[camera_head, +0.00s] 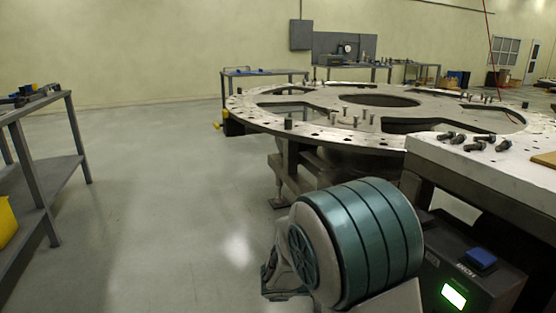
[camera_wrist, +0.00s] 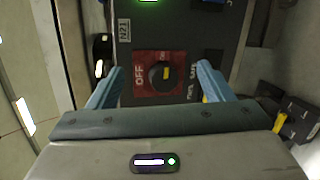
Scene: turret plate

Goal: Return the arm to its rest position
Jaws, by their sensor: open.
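My arm shows in the head view as a large teal-banded joint (camera_head: 365,240) at the bottom centre, folded low beside the turret plate. My gripper (camera_wrist: 158,72) shows in the wrist view with its two blue fingers spread apart and nothing between them. Beyond the fingers is a dark control box (camera_wrist: 222,45) with a red panel, a black rotary knob (camera_wrist: 163,76) and the word OFF. The fingers appear apart from the knob. In the head view my fingers cannot be made out.
The round turret plate (camera_head: 250,112) stands at centre right. A white-topped table (camera_head: 470,162) with several bolts (camera_head: 474,142) is at right, above a dark box (camera_head: 470,285) with a green display. A grey shelf (camera_head: 50,170) stands at left. Open floor (camera_head: 170,200) lies between.

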